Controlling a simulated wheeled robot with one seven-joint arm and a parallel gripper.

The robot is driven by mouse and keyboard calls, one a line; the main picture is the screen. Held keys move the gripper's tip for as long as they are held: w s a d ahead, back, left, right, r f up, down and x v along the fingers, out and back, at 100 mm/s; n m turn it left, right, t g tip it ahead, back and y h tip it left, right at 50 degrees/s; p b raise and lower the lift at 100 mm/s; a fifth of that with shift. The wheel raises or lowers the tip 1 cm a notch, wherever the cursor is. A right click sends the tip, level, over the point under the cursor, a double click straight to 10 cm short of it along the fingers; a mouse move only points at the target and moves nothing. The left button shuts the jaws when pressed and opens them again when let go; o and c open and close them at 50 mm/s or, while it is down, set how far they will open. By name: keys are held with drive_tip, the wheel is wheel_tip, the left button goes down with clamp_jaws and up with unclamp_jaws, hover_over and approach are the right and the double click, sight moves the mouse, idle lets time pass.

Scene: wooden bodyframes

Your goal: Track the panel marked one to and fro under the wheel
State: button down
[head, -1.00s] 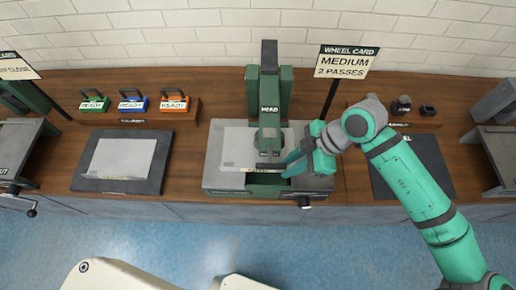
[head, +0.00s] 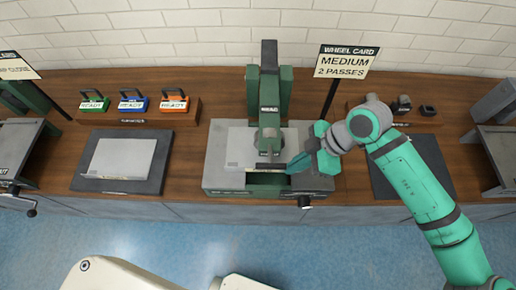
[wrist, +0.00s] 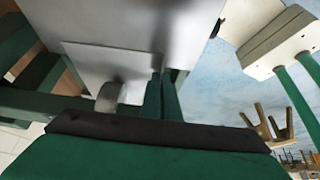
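A pale grey panel (head: 240,146) lies flat in the green wheel machine (head: 268,92), with the wheel (head: 268,143) over it. A small label strip runs along its front edge; I cannot read its mark. My gripper (head: 298,164) is at the panel's front right edge, fingers close together on it. In the wrist view the fingers (wrist: 163,98) meet the edge of the panel (wrist: 105,62), and the rounded grey wheel (wrist: 109,96) shows beside them. A second pale panel (head: 122,157) lies on a dark mat at left.
A sign (head: 343,62) reads "WHEEL CARD MEDIUM 2 PASSES". Green, blue and orange handled blocks (head: 133,104) stand in a wooden rack at back left. Small dark parts (head: 402,104) sit at back right. A dark mat (head: 385,180) lies bare beneath my arm.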

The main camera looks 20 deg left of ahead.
drive_tip(key=shift+w+d, duration=0.3)
drive_tip(key=shift+d, duration=0.6)
drive_tip(key=shift+w+d, duration=0.25)
drive_tip(key=shift+d, duration=0.6)
drive_tip(key=shift+w+d, duration=0.3)
drive_tip(key=shift+d, duration=0.6)
drive_tip(key=shift+a, duration=0.1)
drive_tip(key=shift+s+a, duration=0.35)
drive_tip(key=shift+a, duration=0.7)
drive_tip(key=shift+s+a, duration=0.4)
drive_tip(key=shift+a, duration=0.65)
drive_tip(key=shift+s+a, duration=0.35)
drive_tip(key=shift+a, duration=0.7)
drive_tip(key=c, duration=1.4)
unclamp_jaws()
drive_tip(key=shift+w+d, duration=0.25)
drive_tip(key=shift+d, duration=0.55)
drive_tip(key=shift+w+d, duration=0.3)
drive_tip(key=shift+d, duration=0.5)
drive_tip(key=shift+w+d, duration=0.25)
drive_tip(key=shift+d, duration=0.55)
